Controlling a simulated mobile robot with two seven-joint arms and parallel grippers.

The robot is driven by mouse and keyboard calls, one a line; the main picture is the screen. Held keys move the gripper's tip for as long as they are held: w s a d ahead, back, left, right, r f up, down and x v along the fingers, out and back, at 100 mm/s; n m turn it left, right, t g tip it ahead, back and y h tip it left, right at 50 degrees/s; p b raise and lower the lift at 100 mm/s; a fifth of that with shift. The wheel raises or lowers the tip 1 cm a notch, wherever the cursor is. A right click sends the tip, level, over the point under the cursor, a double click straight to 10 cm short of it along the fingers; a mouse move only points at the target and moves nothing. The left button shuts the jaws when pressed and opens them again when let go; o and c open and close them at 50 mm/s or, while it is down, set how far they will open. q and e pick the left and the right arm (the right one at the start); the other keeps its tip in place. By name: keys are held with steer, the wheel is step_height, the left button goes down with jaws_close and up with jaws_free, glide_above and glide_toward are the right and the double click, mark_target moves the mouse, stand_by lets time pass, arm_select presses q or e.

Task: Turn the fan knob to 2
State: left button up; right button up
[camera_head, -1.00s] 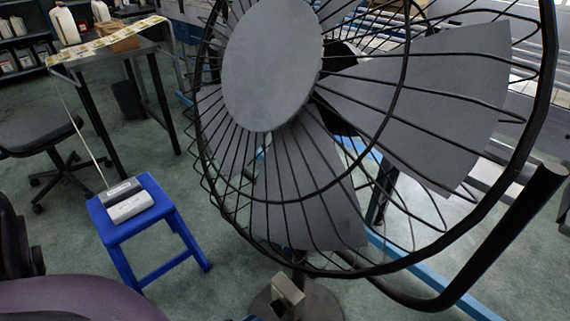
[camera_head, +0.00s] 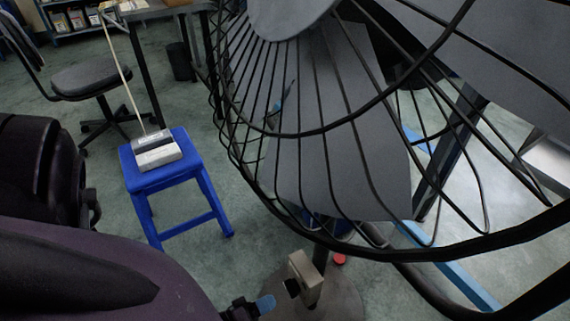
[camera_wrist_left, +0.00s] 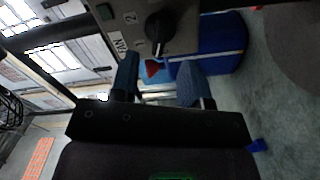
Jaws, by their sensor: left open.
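The large black fan (camera_head: 345,160) fills the right of the head view. Its grey control box (camera_head: 306,277) is below the cage, above the round base. In the left wrist view, the box's face (camera_wrist_left: 178,42) shows a black knob (camera_wrist_left: 158,27) with printed labels, including a "2". I cannot read clearly which mark the knob points to. My left gripper (camera_head: 265,303) is low in the head view, just left of the box. In the wrist view its blue-tipped fingers (camera_wrist_left: 159,80) are apart and empty, just short of the box and knob. My right gripper is not in view.
A blue stool (camera_head: 170,180) with a grey device (camera_head: 156,152) on it stands left of the fan. An office chair (camera_head: 94,80) and a table are further back. A red round thing (camera_head: 339,259) shows behind the box. The floor between stool and fan is clear.

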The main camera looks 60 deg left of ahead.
mark_target(292, 287)
arm_select(q)
steer(key=shift+w+d, duration=0.2)
steer(key=shift+w, duration=2.7)
jaws_close()
